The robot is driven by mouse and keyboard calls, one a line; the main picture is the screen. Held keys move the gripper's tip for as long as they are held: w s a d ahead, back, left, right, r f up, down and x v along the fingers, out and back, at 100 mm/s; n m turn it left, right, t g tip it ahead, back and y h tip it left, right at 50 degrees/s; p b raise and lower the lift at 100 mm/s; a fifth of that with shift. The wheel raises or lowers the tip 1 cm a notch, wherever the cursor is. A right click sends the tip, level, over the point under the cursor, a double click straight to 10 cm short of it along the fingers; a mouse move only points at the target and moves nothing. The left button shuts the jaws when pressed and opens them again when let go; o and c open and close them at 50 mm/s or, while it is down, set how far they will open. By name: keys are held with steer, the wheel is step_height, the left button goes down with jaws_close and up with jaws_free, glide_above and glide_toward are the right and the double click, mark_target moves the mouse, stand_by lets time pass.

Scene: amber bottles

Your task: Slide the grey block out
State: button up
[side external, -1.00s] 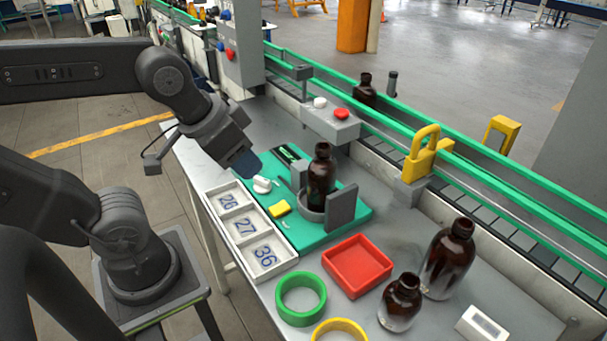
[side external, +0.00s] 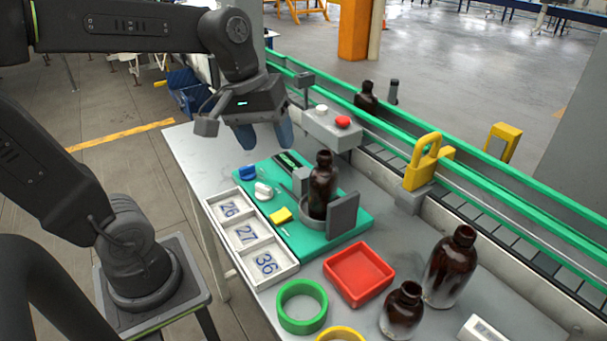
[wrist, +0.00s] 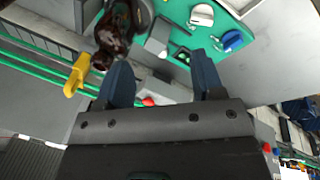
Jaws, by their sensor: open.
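Two grey blocks stand on the green fixture (side external: 325,241), on either side of an amber bottle (side external: 322,185) held upright in a grey ring. The larger grey block (side external: 343,215) is to the right of the bottle; the smaller grey block (side external: 302,181) is to its left and partly behind it. In the wrist view, a grey block (wrist: 159,36) shows near the top, beside the dark bottle (wrist: 110,32). My gripper (side external: 266,143) is open and empty, above the back of the fixture and apart from both blocks. Its blue fingers also show in the wrist view (wrist: 162,76).
White, blue and yellow pieces lie on the fixture's left. A numbered white tray (side external: 247,236) is beside it. A red tray (side external: 358,274), a green ring (side external: 301,306) and amber bottles are in front. A button box (side external: 331,128) and the conveyor with a yellow padlock (side external: 424,163) stand behind.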

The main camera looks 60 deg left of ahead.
mark_target(302, 171)
steer(key=w+a+n+g+h, duration=0.3)
steer(key=w+a+n, duration=0.3)
steer(key=w+n, duration=0.3)
steer(key=shift+n, duration=0.5)
steer(key=x, duration=0.8)
steer(key=s+x, duration=0.1)
steer(key=x, duration=0.4)
steer(key=shift+d+r, duration=0.1)
steer(key=shift+d, duration=0.2)
steer(key=shift+c, duration=0.3)
steer(key=shift+a, duration=0.1)
jaws_close()
